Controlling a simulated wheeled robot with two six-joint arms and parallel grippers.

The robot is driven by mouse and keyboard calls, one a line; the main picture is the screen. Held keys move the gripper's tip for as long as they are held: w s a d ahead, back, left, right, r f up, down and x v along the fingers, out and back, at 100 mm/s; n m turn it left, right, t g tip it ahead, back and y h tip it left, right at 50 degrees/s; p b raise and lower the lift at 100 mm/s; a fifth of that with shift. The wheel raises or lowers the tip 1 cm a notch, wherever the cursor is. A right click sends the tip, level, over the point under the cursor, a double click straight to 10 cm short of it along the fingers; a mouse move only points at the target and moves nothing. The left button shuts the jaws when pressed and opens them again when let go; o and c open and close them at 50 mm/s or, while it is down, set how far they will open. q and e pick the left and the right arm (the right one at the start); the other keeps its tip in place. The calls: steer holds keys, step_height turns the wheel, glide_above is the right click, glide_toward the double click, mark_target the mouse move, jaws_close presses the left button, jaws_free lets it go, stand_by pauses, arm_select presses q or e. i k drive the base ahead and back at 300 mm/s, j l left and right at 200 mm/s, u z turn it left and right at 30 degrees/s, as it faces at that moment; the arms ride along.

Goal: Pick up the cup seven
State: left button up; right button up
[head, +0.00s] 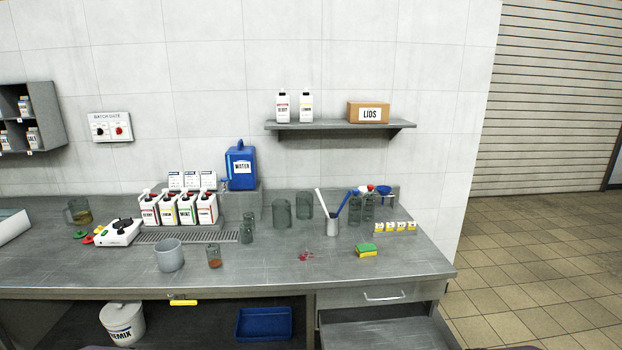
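No number is readable on any cup, so I cannot tell which one is cup seven. A small clear cup with reddish-brown contents (214,262) stands near the counter's front edge. Right of the drip grate stands a small glass (247,235). Larger grey-tinted glasses stand further back, one left (281,214) and one right (304,206). Two tall clear vessels (355,212) stand together at the right. A grey pot (169,256) stands left of the small clear cup. Neither gripper is in view.
A steel holder (333,226) with a white and a blue stick, a sponge (367,251), a red spill (305,256), labelled jugs (169,209) and a white burner (119,232) stand on the counter (290,280). The front middle is mostly clear. A wall shelf (340,125) hangs above.

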mark_target(213, 254)
steer(key=z, duration=1)
steer(key=j+u, duration=0.1)
steer(key=u, duration=0.3)
steer(key=j+u, duration=0.1)
steer(key=u, duration=0.3)
steer(key=j+u, duration=0.1)
steer(key=u, duration=0.75)
steer(key=i+u, duration=0.2)
steer(key=i, duration=0.3)
steer(key=i+u, duration=0.2)
steer(key=i, duration=0.35)
steer(key=i+l+u, duration=0.25)
steer(key=i, duration=0.25)
steer(key=i+l, duration=0.35)
steer(key=l, duration=0.15)
